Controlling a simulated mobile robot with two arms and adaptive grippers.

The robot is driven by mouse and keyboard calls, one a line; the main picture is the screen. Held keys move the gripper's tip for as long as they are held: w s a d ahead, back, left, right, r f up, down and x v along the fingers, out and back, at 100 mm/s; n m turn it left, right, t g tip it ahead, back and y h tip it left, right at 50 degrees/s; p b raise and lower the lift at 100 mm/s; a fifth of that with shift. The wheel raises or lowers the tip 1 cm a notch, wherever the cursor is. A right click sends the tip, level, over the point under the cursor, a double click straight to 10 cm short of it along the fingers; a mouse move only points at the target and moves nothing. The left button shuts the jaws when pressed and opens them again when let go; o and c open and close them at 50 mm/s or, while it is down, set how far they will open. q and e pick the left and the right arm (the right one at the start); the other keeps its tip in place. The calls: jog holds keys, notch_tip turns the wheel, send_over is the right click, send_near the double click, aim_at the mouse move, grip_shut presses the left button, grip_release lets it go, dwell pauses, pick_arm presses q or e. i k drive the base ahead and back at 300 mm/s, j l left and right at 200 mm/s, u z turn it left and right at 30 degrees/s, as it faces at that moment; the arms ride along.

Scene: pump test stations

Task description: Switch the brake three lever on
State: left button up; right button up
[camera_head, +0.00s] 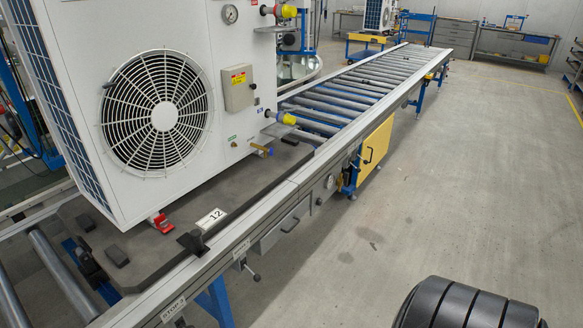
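A small dark lever with a round knob (255,276) hangs under the side rail of the roller conveyor (262,214), near the front. A small label (241,250) sits on the rail just above it; its text is too small to read surely, so I cannot tell whether this is the brake three lever. The lever points down and slightly right. Neither of my grippers shows in the head view.
A white fan unit (75,60) stands on a dark pallet (150,255) marked 12 on the conveyor. The concrete floor to the right is mostly clear.

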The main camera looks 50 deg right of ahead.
aim_at(257, 278)
jog(key=z, duration=1.25)
